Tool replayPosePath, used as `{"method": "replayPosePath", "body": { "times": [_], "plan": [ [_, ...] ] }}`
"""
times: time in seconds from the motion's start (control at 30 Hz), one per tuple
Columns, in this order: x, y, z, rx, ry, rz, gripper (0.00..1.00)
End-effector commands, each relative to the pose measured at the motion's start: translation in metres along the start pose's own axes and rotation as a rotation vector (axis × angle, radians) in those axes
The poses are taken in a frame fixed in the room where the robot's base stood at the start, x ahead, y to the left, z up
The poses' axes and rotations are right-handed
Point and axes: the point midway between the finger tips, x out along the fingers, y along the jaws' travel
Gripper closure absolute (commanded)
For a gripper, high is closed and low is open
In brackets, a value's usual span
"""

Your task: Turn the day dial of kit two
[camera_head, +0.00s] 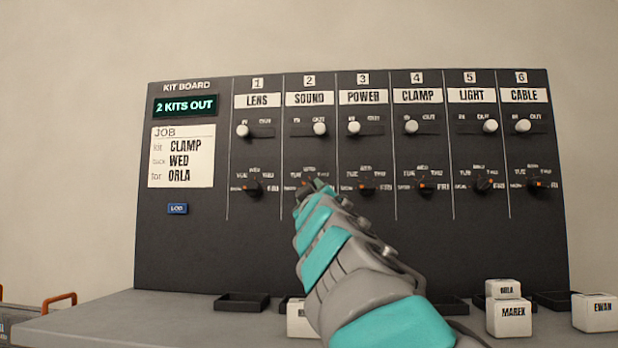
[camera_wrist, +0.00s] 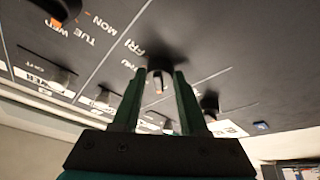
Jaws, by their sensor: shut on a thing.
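The kit board (camera_head: 190,245) stands upright on the bench, with numbered columns 1 to 6. Kit two is the SOUND column. Its day dial (camera_wrist: 159,76) is a dark round knob between my two fingers in the wrist view. My gripper (camera_head: 312,188) is shut on that knob, and it also shows in the wrist view (camera_wrist: 162,88). In the head view my gripper hides most of the dial, so its pointed day cannot be read. Kit two's white slide knob (camera_head: 320,129) stands at the OUT side.
Neighbouring dials sit close on either side, kit one's (camera_head: 252,187) and kit three's (camera_head: 366,186). The job card (camera_head: 181,156) reads CLAMP, WED, ORLA. The display (camera_head: 185,106) reads 2 KITS OUT. Trays and white name blocks (camera_head: 509,318) stand on the bench below.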

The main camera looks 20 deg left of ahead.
Motion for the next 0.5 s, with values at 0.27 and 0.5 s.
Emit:
{"method": "replayPosePath", "body": {
  "times": [0.27,0.5],
  "plan": [
    [0.0005,0.0025,-0.0029,-0.126,0.010,-0.058,1.00],
    [0.0002,0.0023,-0.0039,-0.213,0.020,-0.096,1.00]
  ]
}}
